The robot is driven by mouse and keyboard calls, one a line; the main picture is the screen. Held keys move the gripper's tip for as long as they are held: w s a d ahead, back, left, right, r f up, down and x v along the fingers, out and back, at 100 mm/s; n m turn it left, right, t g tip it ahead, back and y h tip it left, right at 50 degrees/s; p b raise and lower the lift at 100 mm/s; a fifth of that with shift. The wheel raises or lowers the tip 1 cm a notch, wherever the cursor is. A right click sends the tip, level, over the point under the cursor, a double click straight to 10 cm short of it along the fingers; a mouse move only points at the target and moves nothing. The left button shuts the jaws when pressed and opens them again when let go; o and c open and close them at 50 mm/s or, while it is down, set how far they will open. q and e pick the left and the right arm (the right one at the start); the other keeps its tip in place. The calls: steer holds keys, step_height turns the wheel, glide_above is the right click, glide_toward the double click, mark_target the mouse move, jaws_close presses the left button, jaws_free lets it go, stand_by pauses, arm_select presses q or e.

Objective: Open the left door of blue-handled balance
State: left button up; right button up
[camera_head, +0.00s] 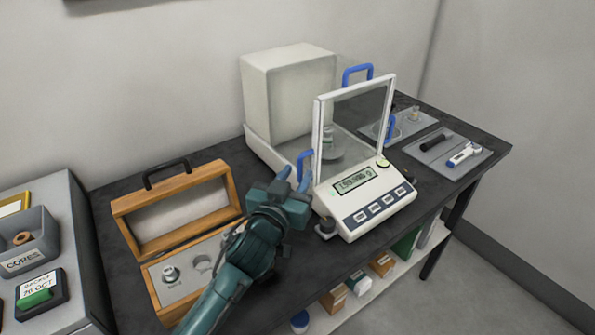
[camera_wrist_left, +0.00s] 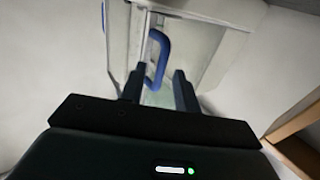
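The blue-handled balance (camera_head: 365,205) stands on the dark table, with a glass front pane, a lit display and several front buttons. Its left blue handle (camera_head: 305,168) is on the left side of the glass chamber and also shows in the left wrist view (camera_wrist_left: 162,45). My left gripper (camera_head: 294,183) is right at this handle. In the left wrist view my left gripper (camera_wrist_left: 159,85) has its fingers apart, with the lower part of the handle between them, nearer one finger. Contact cannot be told. My right gripper is not in view.
An open wooden case (camera_head: 165,220) with metal weights lies left of the balance, below my left arm. A tall white housing (camera_head: 288,90) stands at the back of the balance. A grey tray (camera_head: 445,155) with tools lies to the right. The wall is close behind.

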arm_select(q)
steer(key=shift+w+d, duration=0.25)
steer(key=shift+w, duration=0.45)
steer(key=shift+c, duration=0.3)
jaws_close()
